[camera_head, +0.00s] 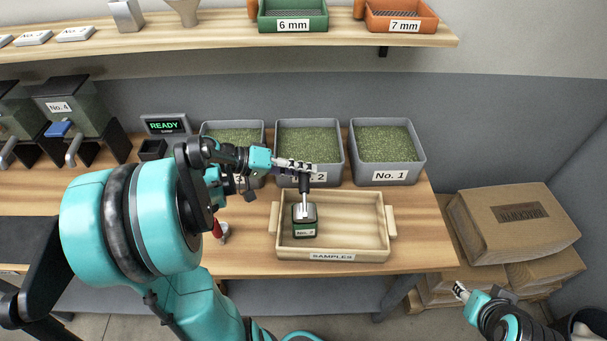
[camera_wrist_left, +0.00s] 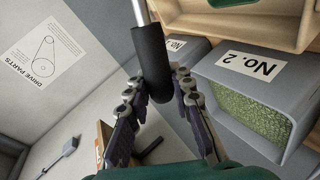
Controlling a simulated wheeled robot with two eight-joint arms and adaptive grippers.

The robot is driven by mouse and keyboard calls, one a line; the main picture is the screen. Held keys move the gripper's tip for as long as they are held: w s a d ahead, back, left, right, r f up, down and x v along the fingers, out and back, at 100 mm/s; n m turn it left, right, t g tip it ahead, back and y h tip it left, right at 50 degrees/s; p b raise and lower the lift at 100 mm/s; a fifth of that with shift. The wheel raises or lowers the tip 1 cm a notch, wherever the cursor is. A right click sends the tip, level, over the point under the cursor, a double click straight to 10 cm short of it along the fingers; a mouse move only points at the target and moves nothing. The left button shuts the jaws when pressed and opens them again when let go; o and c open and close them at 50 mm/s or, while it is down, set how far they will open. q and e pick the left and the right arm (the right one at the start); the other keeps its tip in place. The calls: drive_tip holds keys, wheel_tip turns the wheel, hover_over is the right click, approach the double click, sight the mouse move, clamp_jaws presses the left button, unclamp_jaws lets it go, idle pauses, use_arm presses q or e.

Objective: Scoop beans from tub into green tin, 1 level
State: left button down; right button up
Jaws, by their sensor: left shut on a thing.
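My left gripper (camera_head: 306,168) is shut on the black handle of a scoop (camera_head: 304,190), which hangs nearly upright. The handle also shows between the fingers in the left wrist view (camera_wrist_left: 152,60). The scoop's pale metal end is at the mouth of the green tin (camera_head: 305,229); I cannot tell whether it is inside or just above, or whether it holds beans. The tin stands in the left part of the samples tray (camera_head: 350,254). Bean-filled grey tubs stand behind: No. 1 (camera_head: 384,176), No. 2 (camera_head: 338,170) and a third (camera_head: 262,130). My right gripper (camera_head: 461,291) is apart at lower right, its jaws unclear.
The tray's right half is empty. A small red-handled object (camera_head: 219,231) lies left of the tray. A READY display (camera_head: 165,126) stands at the back left. Cardboard boxes (camera_head: 510,222) are stacked right of the table (camera_head: 425,250). A shelf (camera_head: 330,40) runs above.

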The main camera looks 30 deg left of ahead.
use_arm(q)
drive_tip(key=shift+w+a+f+n+g+b, duration=0.25)
drive_tip(key=shift+w+f+n+g+b, duration=0.1)
drive_tip(key=shift+w+f+n+g, duration=0.15)
drive_tip(key=w+a+f+n+g+h+b, duration=0.2)
drive_tip(key=w+f+n+g+b, duration=0.1)
drive_tip(key=f+n+b, duration=0.2)
drive_tip(key=shift+w+f+g+h+b, duration=0.2)
drive_tip(key=shift+f+g+h+b, duration=0.15)
drive_tip(key=shift+f+b, duration=0.7)
drive_tip(key=shift+a, duration=0.1)
drive_tip(key=shift+r, duration=0.1)
idle(0.6)
wheel_tip(320, 180, up, 3)
drive_tip(key=shift+f+p, duration=0.1)
drive_tip(key=shift+p, duration=1.05)
